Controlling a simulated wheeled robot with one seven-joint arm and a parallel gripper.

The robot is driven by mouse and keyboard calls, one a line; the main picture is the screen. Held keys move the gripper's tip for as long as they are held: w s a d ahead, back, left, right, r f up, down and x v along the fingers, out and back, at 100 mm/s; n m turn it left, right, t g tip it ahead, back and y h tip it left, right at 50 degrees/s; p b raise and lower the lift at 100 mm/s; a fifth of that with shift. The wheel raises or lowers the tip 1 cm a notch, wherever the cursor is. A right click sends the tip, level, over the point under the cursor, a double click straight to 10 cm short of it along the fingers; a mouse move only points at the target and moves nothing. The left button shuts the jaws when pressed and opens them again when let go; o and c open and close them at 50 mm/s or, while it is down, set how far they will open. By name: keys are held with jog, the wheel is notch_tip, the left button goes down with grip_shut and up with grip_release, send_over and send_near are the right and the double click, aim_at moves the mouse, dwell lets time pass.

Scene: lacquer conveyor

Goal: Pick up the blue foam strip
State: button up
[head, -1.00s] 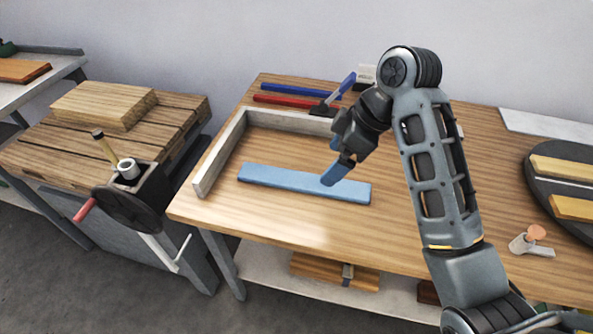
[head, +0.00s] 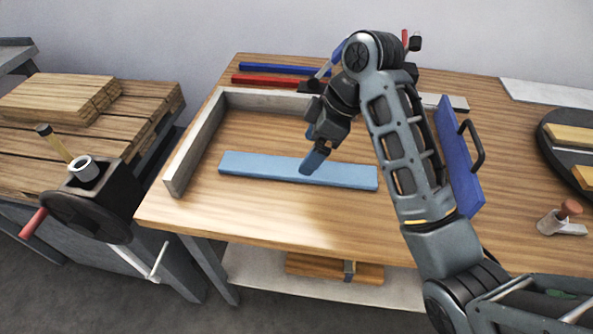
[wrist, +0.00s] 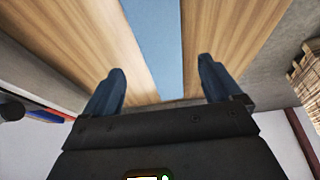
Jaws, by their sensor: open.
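The blue foam strip (head: 250,168) lies flat on the wooden table in the head view, long side running left to right. In the wrist view, the strip (wrist: 153,40) runs away between my two spread fingers. My gripper (head: 312,161) points down over the strip, a little right of its middle. In the wrist view, my gripper (wrist: 160,75) is open, with the strip between the finger lines and bare wood on both sides. Nothing is held. A finger hides a small part of the strip in the head view; I cannot tell how high the fingertips are above it.
A pale L-shaped fence (head: 195,145) borders the strip's area at left and back. Red (head: 265,80) and blue (head: 285,69) bars lie behind it. A blue board with a handle (head: 458,160) stands right of my arm. The table front is clear.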

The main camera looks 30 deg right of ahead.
aim_at(296, 167)
jog(key=x, duration=0.5)
jog(key=shift+s+a+f, duration=0.1)
jog(key=shift+f, duration=0.05)
jog(key=c, duration=1.1)
jog(key=shift+r, duration=0.7)
jog(key=v, duration=0.3)
jog(key=shift+r, duration=0.3)
jog(key=shift+s+d+r+p, duration=0.7)
jog(key=shift+d+r+p, duration=0.45)
jog(key=shift+d, duration=0.45)
jog(key=shift+s+d+r+p, duration=0.75)
jog(key=shift+d+r+p, duration=0.25)
jog(key=shift+d+p, duration=0.45)
jog(key=shift+s+d+r+p, duration=0.7)
jog(key=shift+d+r+p, duration=0.4)
jog(key=shift+d, duration=0.65)
